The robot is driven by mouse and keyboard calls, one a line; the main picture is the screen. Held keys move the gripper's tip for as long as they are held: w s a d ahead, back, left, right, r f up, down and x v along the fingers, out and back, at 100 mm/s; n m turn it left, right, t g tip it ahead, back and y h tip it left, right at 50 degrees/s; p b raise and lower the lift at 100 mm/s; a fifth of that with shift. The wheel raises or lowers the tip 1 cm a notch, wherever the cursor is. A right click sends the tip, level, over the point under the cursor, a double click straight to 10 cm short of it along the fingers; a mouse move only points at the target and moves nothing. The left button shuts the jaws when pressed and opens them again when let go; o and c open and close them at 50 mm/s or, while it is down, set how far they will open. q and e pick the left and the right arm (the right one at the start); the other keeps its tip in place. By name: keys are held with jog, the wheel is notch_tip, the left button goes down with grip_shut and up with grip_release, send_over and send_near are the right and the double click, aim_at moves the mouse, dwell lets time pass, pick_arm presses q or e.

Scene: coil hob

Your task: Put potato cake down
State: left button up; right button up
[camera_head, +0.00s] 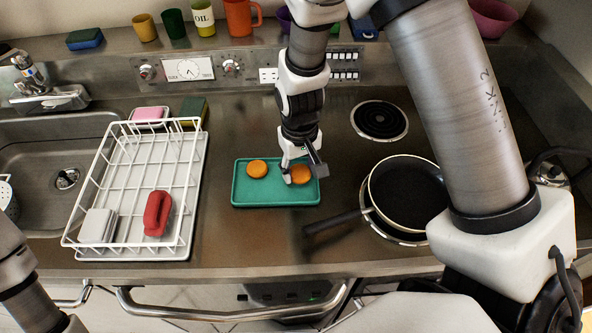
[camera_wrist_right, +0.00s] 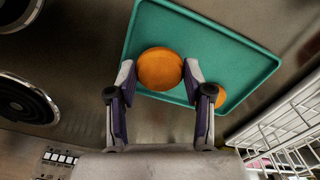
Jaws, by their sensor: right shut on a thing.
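My right gripper (camera_head: 301,172) is over the right half of a teal tray (camera_head: 265,199), its fingers shut on an orange-brown round potato cake (camera_head: 302,175). In the right wrist view the held cake (camera_wrist_right: 160,69) sits between the two fingertips (camera_wrist_right: 160,82), over the tray (camera_wrist_right: 235,58). I cannot tell whether it touches the tray. A second potato cake (camera_head: 257,168) lies on the tray's left half; it also shows in the right wrist view (camera_wrist_right: 219,98), partly behind a finger. My left arm's link shows at the lower left, but its gripper is out of view.
A black frying pan (camera_head: 408,190) stands right of the tray on a coil, its handle reaching towards the tray. A white dish rack (camera_head: 130,185) with a red item (camera_head: 157,213) is to the left. A bare coil (camera_head: 380,119) is behind the pan.

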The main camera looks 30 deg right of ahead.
aim_at(297, 169)
jog(key=f, duration=0.1)
jog(key=w+f, duration=0.1)
jog(key=f, duration=0.1)
jog(key=shift+w+f, duration=0.1)
jog(key=shift+w, duration=0.1)
jog(key=shift+a, duration=0.1)
jog(key=shift+c, duration=0.5)
jog(key=shift+s, duration=0.4)
jog(key=o, duration=1.1)
jog(key=shift+w, duration=0.1)
jog(key=shift+c, duration=0.2)
jog(key=shift+o, duration=0.4)
jog(key=shift+w+f, duration=0.1)
jog(key=shift+w, duration=0.1)
pick_arm(q)
jog(key=shift+w+a+f, duration=0.1)
jog(key=shift+w, duration=0.45)
jog(key=shift+s, duration=0.1)
pick_arm(e)
jog(key=shift+s, duration=0.15)
